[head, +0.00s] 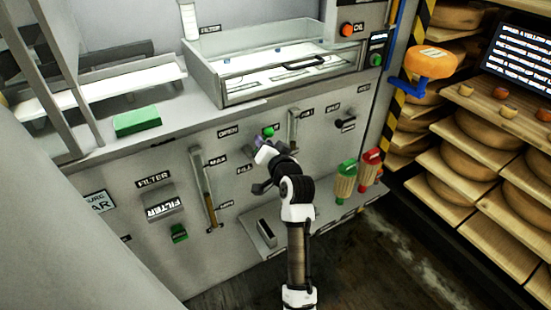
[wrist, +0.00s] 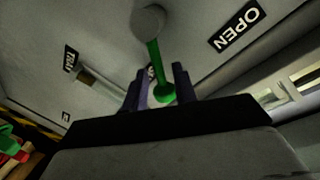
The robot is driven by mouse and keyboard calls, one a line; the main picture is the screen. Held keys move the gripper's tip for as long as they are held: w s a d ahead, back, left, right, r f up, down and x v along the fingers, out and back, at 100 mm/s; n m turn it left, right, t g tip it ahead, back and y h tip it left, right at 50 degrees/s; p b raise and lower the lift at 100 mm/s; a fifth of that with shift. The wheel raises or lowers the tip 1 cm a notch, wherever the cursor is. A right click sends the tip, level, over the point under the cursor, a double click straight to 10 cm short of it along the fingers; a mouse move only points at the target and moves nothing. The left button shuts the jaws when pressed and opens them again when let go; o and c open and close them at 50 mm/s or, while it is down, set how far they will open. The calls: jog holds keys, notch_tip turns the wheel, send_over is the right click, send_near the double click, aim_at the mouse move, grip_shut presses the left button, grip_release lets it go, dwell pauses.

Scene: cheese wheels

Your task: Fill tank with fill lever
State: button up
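The fill lever, a green lever with a round knob (head: 268,131), sticks out from the grey machine panel near an OPEN label (head: 228,132). In the wrist view the green lever (wrist: 155,60) hangs from a round grey pivot (wrist: 148,20), its knob end between my two fingers. My gripper (head: 259,146) is at the panel just below the green knob. In the wrist view my gripper (wrist: 160,72) has its dark purple fingers apart, one on each side of the lever end. The knob looks closer to the right finger; whether it touches is unclear.
A glass-sided tank (head: 290,62) stands on the counter above. Another slot lever (head: 207,195) is left of my arm, and one (head: 293,128) is to its right. Green and red-topped handles (head: 345,180) are low at the right. Cheese shelves (head: 480,150) stand at far right.

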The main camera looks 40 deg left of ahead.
jog(key=b+v, duration=0.1)
jog(key=v, duration=1)
jog(key=shift+s+d+b, duration=0.15)
jog(key=shift+d+b, duration=0.15)
jog(key=shift+d, duration=0.05)
